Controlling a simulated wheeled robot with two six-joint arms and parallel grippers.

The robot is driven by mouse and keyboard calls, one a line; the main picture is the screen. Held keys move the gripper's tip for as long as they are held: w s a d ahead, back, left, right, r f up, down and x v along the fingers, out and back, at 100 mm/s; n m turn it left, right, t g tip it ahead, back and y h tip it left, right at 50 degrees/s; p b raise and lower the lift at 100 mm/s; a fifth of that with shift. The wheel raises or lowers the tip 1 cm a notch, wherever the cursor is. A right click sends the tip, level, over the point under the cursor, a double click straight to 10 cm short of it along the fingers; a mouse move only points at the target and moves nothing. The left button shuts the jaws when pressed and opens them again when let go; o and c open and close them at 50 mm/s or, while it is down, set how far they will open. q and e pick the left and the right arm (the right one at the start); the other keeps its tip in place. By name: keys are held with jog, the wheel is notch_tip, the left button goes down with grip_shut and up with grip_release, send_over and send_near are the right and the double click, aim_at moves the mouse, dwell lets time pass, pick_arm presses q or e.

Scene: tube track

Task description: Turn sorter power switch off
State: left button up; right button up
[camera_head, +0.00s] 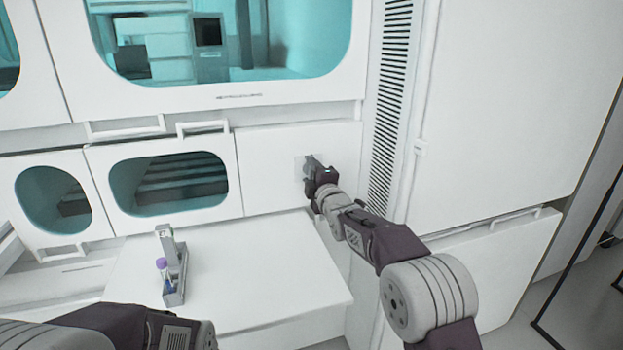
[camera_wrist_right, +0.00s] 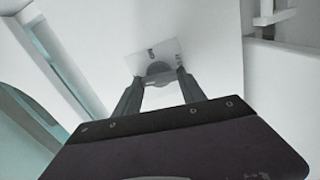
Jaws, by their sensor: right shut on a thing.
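The sorter power switch sits on a small plate on the white front panel, right of the lower window. In the right wrist view its plate (camera_wrist_right: 152,58) carries small dark lettering, and a round grey knob (camera_wrist_right: 158,69) is in its middle. My right gripper (camera_wrist_right: 158,78) is shut on the knob, with one finger on each side of it. In the head view my right gripper (camera_head: 309,165) reaches the panel and hides most of the switch. The knob's exact setting cannot be read. Only part of my left arm shows at the bottom left; its gripper is out of view.
A grey rack (camera_head: 175,285) with a purple-capped tube (camera_head: 161,264) stands on the white shelf (camera_head: 250,265) below the panel. Handles (camera_head: 203,127) stick out above the lower window. A slotted vent (camera_head: 389,110) runs up to the right of the switch.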

jog(key=shift+f+n+b, duration=0.15)
jog(key=shift+n+b, duration=0.15)
jog(key=shift+n, duration=0.3)
jog(key=o, duration=1.4)
jog(key=v, duration=0.9)
